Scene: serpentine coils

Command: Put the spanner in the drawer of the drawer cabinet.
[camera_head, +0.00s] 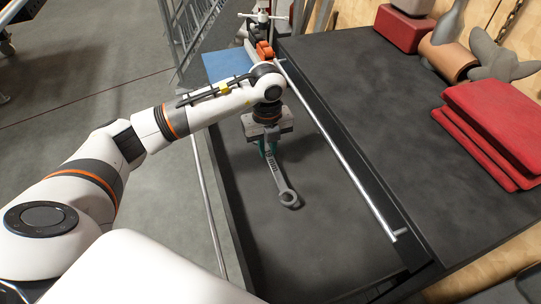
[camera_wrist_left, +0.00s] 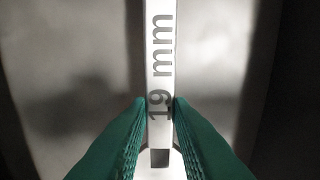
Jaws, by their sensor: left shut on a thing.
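The grey spanner (camera_head: 274,175) hangs from my left gripper (camera_head: 266,150) in the head view, its ring end towards the lower right. It is over the open drawer (camera_head: 335,235) of the drawer cabinet (camera_head: 370,90); I cannot tell whether it touches the drawer floor. In the left wrist view the green fingers of my left gripper (camera_wrist_left: 160,105) are shut on the spanner's shank (camera_wrist_left: 160,50), marked "19 mm". The spanner's other end is hidden by the gripper in the head view. My right gripper is not in view.
Red folded cloths or pads (camera_head: 500,125) lie on the cabinet top at the right, with a red block (camera_head: 403,28) and a copper-coloured cylinder (camera_head: 447,58) behind. The drawer floor near the front looks bare.

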